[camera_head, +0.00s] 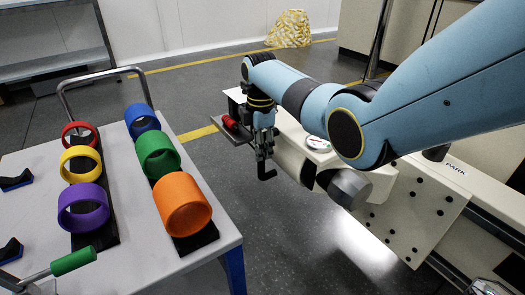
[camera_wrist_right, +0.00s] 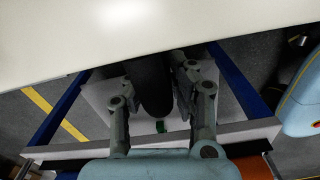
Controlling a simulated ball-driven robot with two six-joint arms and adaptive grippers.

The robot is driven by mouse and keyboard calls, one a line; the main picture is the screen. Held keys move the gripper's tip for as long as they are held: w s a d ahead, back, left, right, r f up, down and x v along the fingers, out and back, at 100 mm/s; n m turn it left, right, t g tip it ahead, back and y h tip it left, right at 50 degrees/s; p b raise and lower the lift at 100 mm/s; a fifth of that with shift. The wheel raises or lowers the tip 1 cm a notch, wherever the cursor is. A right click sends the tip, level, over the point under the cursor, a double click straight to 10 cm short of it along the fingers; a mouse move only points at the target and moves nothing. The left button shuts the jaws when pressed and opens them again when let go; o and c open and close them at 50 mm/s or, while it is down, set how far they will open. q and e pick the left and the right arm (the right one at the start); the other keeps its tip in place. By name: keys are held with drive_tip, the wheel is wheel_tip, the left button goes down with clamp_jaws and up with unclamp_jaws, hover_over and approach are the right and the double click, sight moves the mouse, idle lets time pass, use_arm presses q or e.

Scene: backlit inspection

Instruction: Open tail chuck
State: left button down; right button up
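My right gripper (camera_head: 265,150) hangs at the end of the blue arm, beside the pale machine (camera_head: 430,205) in the head view. In the right wrist view my right gripper (camera_wrist_right: 158,90) has its two fingers spread. A dark rounded cylinder (camera_wrist_right: 153,85) shows between them; I cannot tell whether they touch it. A grey round part (camera_head: 348,188) sticks out from the machine, right of the gripper. I cannot tell which part is the tail chuck. A small black hooked piece (camera_head: 267,173) shows just below the gripper. My left gripper is not in view.
A white table (camera_head: 120,270) at left carries two rows of coloured rings, such as an orange ring (camera_head: 182,203). A crank with a green handle (camera_head: 74,261) is at its front. A red piece (camera_head: 229,122) lies beyond my gripper. Floor between table and machine is clear.

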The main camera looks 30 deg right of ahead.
drive_tip(key=o, duration=0.4)
drive_tip(key=shift+s, duration=0.1)
wheel_tip(320, 180, up, 12)
idle(0.3)
idle(0.4)
